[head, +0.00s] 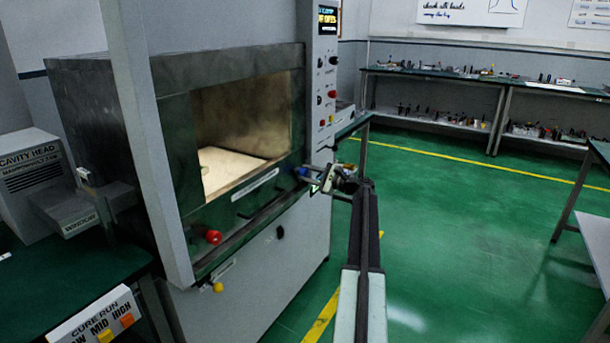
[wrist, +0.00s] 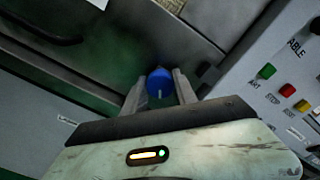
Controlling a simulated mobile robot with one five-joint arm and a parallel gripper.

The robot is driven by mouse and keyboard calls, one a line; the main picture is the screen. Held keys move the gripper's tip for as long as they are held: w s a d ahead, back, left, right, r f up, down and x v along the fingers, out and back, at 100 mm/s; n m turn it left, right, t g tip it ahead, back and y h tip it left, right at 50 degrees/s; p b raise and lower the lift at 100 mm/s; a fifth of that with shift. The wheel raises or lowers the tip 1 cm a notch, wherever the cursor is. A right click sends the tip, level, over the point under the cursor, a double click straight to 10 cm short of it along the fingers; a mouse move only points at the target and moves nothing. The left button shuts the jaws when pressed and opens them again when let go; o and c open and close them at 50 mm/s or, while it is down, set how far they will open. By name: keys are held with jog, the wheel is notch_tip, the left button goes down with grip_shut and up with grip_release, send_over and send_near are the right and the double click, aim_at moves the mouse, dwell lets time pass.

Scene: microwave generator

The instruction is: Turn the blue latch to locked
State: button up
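The blue latch (wrist: 159,82) is a round blue knob with a pale mark on the dark front frame of the microwave cabinet. In the head view it is a small blue spot (head: 301,171) at the lower right of the cabinet opening, partly hidden by my gripper. My gripper (head: 318,182) reaches it from the right. In the wrist view the two fingers of my gripper (wrist: 159,85) stand on either side of the blue latch, close to it. They look open; I cannot tell whether they touch it.
The cabinet chamber (head: 240,120) is open and lit. A red knob (head: 213,237) and a yellow knob (head: 218,287) are on its lower front. A control panel with buttons (wrist: 287,90) is right of the latch. Green floor (head: 450,240) is clear to the right.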

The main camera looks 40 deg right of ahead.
grip_shut()
jog(key=shift+a, duration=0.1)
jog(key=n, duration=0.8)
jog(key=shift+n, duration=0.3)
jog(key=n, duration=0.4)
jog(key=shift+f+n, duration=0.1)
jog(key=shift+n, duration=0.2)
jog(key=n, duration=0.4)
jog(key=shift+n, duration=0.3)
